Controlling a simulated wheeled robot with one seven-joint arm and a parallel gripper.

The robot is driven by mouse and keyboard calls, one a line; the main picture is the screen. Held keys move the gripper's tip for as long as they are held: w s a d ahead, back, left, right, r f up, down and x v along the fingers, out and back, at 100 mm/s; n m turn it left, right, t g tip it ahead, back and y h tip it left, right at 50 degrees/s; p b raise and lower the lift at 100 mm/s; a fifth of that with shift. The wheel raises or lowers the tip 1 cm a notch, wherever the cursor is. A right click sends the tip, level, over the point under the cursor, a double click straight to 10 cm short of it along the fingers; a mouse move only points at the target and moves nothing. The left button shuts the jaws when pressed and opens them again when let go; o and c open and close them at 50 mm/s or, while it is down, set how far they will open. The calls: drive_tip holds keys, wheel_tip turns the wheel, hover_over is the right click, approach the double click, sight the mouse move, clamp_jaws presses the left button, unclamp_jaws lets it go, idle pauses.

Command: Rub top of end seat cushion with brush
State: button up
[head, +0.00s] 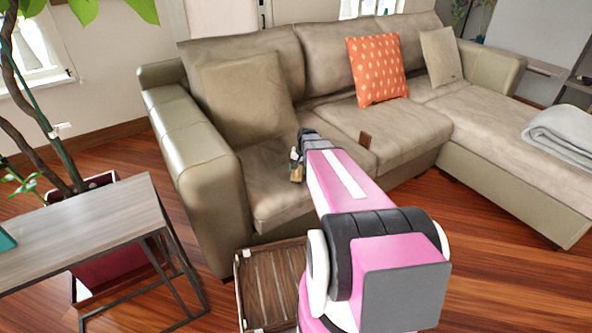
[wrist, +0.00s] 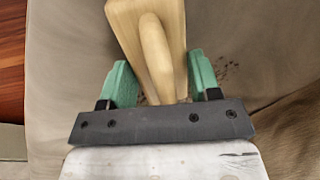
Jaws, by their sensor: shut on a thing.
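The end seat cushion (head: 262,200) is the beige seat at the left end of the sofa, beside the left armrest. My gripper (head: 299,158) is over this cushion. In the wrist view, its green fingers (wrist: 160,85) are shut on a wooden brush (wrist: 150,30) with a pale handle. The brush's bristles are hidden, and I cannot tell whether it touches the cushion. Dark specks (wrist: 228,70) lie on the cushion fabric just right of the brush. In the head view the brush is small and mostly hidden by my arm.
A beige pillow (head: 248,97) leans behind the end seat. An orange pillow (head: 377,70) stands farther right. A wooden tray or crate (head: 262,280) is on the floor before the sofa. A side table (head: 85,215) and a plant stand at left.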

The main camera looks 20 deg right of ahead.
drive_tip(key=shift+w+a, duration=1.05)
drive_tip(key=shift+w, duration=2.1)
drive_tip(key=shift+w+a, duration=1)
drive_tip(key=shift+w, duration=2.2)
drive_tip(key=shift+w+a, duration=1.05)
drive_tip(key=shift+w, duration=2.1)
drive_tip(key=shift+w+d+r, duration=0.1)
drive_tip(key=shift+w+d, duration=0.1)
drive_tip(key=shift+d, duration=0.25)
drive_tip(key=shift+w+d+r, duration=0.1)
drive_tip(key=shift+w+d, duration=0.1)
drive_tip(key=shift+d, duration=0.2)
drive_tip(key=shift+s+d+f, duration=0.1)
drive_tip(key=shift+s+d, duration=0.95)
drive_tip(key=shift+s, duration=2.15)
drive_tip(key=shift+s+d+f, duration=0.1)
drive_tip(key=shift+s+d, duration=1)
drive_tip(key=shift+s, duration=2.15)
drive_tip(key=shift+s+d, duration=1.05)
drive_tip(key=shift+s, duration=2.15)
